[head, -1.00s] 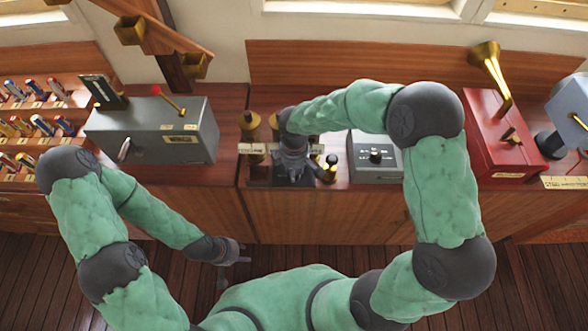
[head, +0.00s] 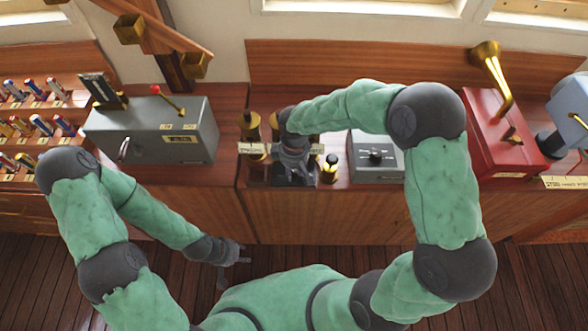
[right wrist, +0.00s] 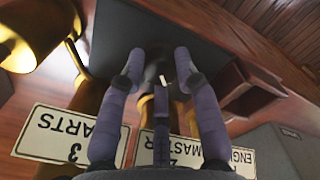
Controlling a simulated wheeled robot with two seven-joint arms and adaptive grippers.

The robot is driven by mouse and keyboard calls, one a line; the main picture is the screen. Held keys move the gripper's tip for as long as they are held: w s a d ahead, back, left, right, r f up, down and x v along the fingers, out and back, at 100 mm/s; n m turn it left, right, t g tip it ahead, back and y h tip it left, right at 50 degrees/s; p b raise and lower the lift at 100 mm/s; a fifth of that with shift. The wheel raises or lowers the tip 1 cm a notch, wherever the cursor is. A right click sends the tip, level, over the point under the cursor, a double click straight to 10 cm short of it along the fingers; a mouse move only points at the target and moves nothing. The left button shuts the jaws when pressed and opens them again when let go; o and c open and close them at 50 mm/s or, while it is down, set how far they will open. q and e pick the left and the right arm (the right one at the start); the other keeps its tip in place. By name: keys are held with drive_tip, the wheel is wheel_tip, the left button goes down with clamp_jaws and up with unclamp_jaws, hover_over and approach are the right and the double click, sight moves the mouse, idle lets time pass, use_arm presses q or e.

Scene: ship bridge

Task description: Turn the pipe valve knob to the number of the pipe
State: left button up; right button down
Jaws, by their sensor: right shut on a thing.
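My right gripper (head: 290,170) reaches down over a dark box among brass pipes at the middle of the counter. In the right wrist view its fingers (right wrist: 158,75) are closed around a dark round knob (right wrist: 158,62) with a short white mark, which points toward the bottom of that view. Upside-down labels show there: a charts label with 3 (right wrist: 70,135), a partly hidden master label (right wrist: 182,150) that seems to read 2, and an engine label (right wrist: 243,160), its number unclear. A brass pipe (right wrist: 30,35) is at upper left. My left gripper (head: 236,262) is open and empty, low before the counter.
A grey lever box (head: 165,128) stands left of the pipes. A short brass piece with a black top (head: 330,170), a small grey knob box (head: 376,160) and a red box with a brass horn (head: 485,125) stand to the right.

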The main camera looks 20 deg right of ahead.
sight(294, 172)
drive_tip(key=shift+s+f, duration=0.1)
drive_tip(key=c, duration=0.9)
unclamp_jaws()
wheel_tip(294, 172, up, 12)
